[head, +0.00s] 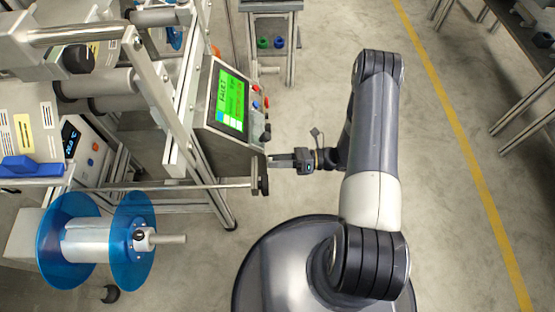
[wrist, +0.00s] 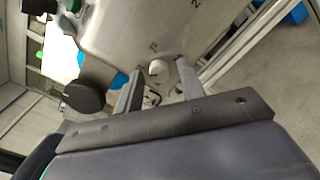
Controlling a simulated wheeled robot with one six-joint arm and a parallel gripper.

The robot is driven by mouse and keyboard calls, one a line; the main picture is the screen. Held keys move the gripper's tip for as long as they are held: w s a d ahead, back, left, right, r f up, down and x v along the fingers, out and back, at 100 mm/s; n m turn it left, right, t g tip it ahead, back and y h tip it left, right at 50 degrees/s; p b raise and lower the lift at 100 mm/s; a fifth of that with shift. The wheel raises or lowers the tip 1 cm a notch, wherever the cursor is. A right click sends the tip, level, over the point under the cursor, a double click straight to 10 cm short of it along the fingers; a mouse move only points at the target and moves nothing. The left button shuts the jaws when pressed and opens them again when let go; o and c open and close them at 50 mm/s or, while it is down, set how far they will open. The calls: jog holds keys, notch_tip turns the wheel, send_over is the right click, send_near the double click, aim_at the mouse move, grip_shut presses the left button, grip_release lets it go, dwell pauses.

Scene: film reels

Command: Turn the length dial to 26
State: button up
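My gripper (wrist: 157,78) is open, with its two grey fingers apart in the wrist view. A small cream round knob (wrist: 158,69) sits on a grey metal plate (wrist: 125,30), in line with the gap between the fingertips. I cannot tell whether the fingers touch it. Dark marks, one like a 2, are printed on the plate near the knob. Which knob is the length dial, and its setting, cannot be read. In the head view my gripper (head: 272,160) is beside the lower right of the control panel (head: 222,135), and the cream knob cannot be made out.
A larger black knob (wrist: 83,97) lies left of the fingers. The panel carries a green screen (head: 230,102) and several buttons. A blue reel (head: 133,240) stands at the lower left, and a metal rod (head: 190,187) runs just below the panel.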

grip_shut()
jog(key=shift+f+n+b, duration=0.1)
jog(key=shift+n+b, duration=0.2)
jog(key=shift+n, duration=0.1)
jog(key=shift+w+n+b, duration=0.1)
jog(key=shift+n+b, duration=4.4)
jog(key=shift+n, duration=3)
jog(key=shift+o, duration=0.7)
grip_release()
